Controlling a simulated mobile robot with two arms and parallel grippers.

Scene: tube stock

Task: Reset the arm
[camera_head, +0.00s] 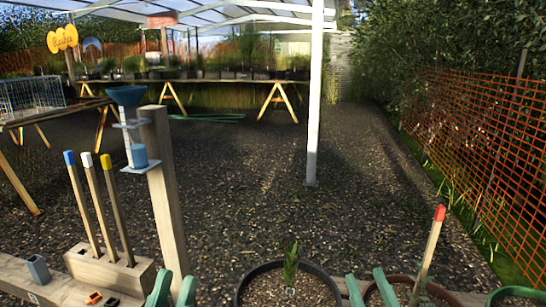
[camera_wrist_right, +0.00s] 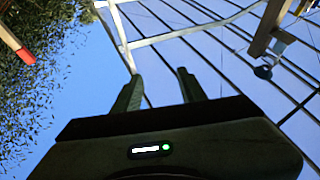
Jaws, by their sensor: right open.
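My left gripper (camera_head: 174,282) shows at the bottom of the head view, left of the middle. Its two green fingers stand apart with nothing seen between them. My right gripper (camera_head: 365,280) shows at the bottom, right of the dark pot (camera_head: 244,286) with a green seedling (camera_head: 291,266). In the right wrist view the right gripper (camera_wrist_right: 158,84) is open and empty, its fingers against sky and roof frame. A red-tipped stake (camera_head: 431,244) stands tilted in a brown pot (camera_head: 455,297) just right of it. The stake also shows in the wrist view (camera_wrist_right: 14,42).
A wooden block (camera_head: 88,266) at left holds blue-, white- and yellow-tipped stakes. A wooden post (camera_head: 166,190) beside it carries a blue funnel (camera_head: 126,95) and a small blue cup (camera_head: 139,156). Orange netting (camera_head: 480,150) runs along the right. The gravel beyond is mostly clear.

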